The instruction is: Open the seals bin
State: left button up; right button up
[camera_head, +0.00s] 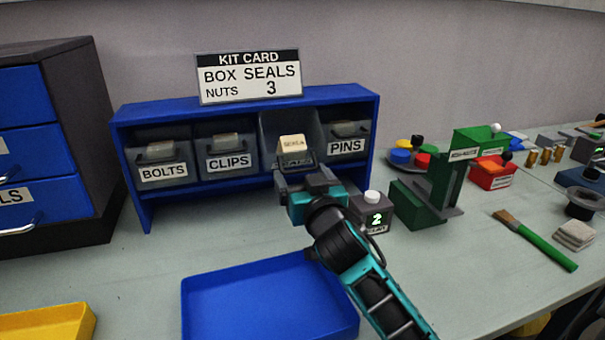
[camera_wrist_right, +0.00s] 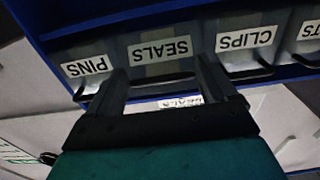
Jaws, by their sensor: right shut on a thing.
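The seals bin (camera_head: 272,128) sits in the blue rack between the clips bin (camera_head: 232,153) and the pins bin (camera_head: 346,140). It leans out further at the front than its neighbours, and more of its inside shows. A cream box (camera_head: 292,143) with a small label lies in it. My right gripper (camera_head: 298,173) is shut on the seals bin's handle and hides its front label in the head view. In the right wrist view, the bin's SEALS label (camera_wrist_right: 162,49) shows beyond the fingers of my right gripper (camera_wrist_right: 162,78). My left gripper is not in view.
The bolts bin (camera_head: 162,160) is at the rack's left end. A blue tray (camera_head: 225,310) lies in front of the rack. A small counter box (camera_head: 376,216) and a green stand (camera_head: 445,180) stand close on the right of my arm. A kit card (camera_head: 250,78) stands on top.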

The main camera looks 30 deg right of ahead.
jog(key=shift+a+f, duration=0.1)
jog(key=shift+f, duration=0.8)
jog(key=o, duration=1.1)
jog(key=shift+o, duration=1.1)
jog(key=shift+w, duration=0.15)
jog(key=shift+r, duration=0.15)
jog(key=v, duration=1.2)
jog(key=shift+r, duration=0.2)
